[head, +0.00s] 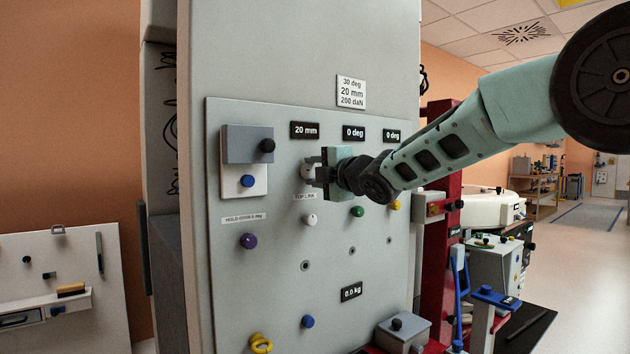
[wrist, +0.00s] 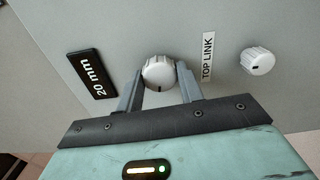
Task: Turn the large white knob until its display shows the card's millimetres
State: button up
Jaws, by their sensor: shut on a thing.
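The large white knob (wrist: 159,73) sits between my gripper's fingers (wrist: 160,85) in the wrist view, with a finger against each side. A dark mark shows on the knob's face. In the head view my gripper (head: 316,171) is at the panel and hides part of the knob (head: 306,171). The knob's display (head: 304,130) reads 20 mm; it also shows in the wrist view (wrist: 91,75). The card (head: 351,92) above the panel reads 30 deg, 20 mm, 200 daN.
A smaller white knob (head: 310,220) is below, past the TOP LINK label (wrist: 208,57). A grey cover (head: 248,144) with a black knob is left of my gripper. Purple (head: 248,241), green (head: 357,211) and yellow knobs are nearby. Two other displays read 0 deg.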

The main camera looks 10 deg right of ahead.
dwell(0.5)
jog(key=o, duration=1)
jog(key=b+v, duration=0.1)
jog(key=v, duration=1.6)
jog(key=shift+s+b, duration=0.2)
jog(key=shift+b, duration=0.2)
jog(key=shift+d, duration=0.1)
